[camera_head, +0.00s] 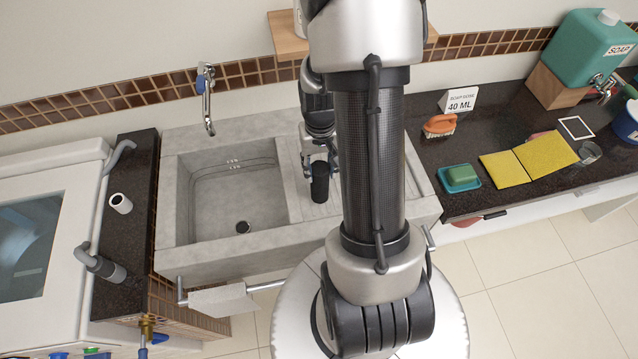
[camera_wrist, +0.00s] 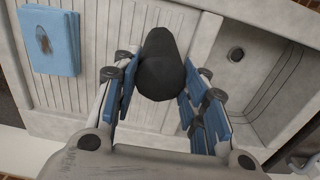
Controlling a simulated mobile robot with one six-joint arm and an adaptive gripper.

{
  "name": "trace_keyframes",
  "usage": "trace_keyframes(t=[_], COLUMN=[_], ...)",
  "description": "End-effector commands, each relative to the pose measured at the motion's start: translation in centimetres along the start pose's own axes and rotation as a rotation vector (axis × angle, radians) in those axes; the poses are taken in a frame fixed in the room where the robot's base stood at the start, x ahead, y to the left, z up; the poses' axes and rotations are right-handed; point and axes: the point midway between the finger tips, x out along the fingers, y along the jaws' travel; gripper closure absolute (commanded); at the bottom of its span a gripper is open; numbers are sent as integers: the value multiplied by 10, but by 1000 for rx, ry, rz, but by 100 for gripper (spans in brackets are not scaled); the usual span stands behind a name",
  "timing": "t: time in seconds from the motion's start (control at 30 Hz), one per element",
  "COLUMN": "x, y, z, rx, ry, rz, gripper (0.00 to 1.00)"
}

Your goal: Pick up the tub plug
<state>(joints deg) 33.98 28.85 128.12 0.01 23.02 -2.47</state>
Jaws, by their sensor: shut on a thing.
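The tub plug (camera_wrist: 162,65) is a black, rounded, tapered piece between the blue-padded fingers of my gripper (camera_wrist: 160,88) in the wrist view. My gripper is shut on it. In the head view the plug (camera_head: 320,183) hangs below my gripper (camera_head: 319,160), over the ribbed drainboard at the right of the stone sink (camera_head: 183,215). I cannot tell how far it is above the board. Part of the drainboard is hidden behind my arm.
The basin with its dark drain (camera_head: 243,227) is empty, left of my gripper. A wall tap (camera_head: 207,100) is behind the basin. Right, the dark counter (camera_head: 500,203) holds a brush (camera_head: 440,125) and yellow cloths (camera_head: 505,168).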

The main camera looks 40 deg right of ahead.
Motion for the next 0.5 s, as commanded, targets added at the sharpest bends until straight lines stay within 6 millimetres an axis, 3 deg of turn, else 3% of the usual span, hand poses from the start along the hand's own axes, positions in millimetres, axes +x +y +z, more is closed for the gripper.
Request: trace_keyframes(t=[0.5], x=[-19], y=[0], z=[0], rx=[0], ry=[0], rz=[0], gripper=[91])
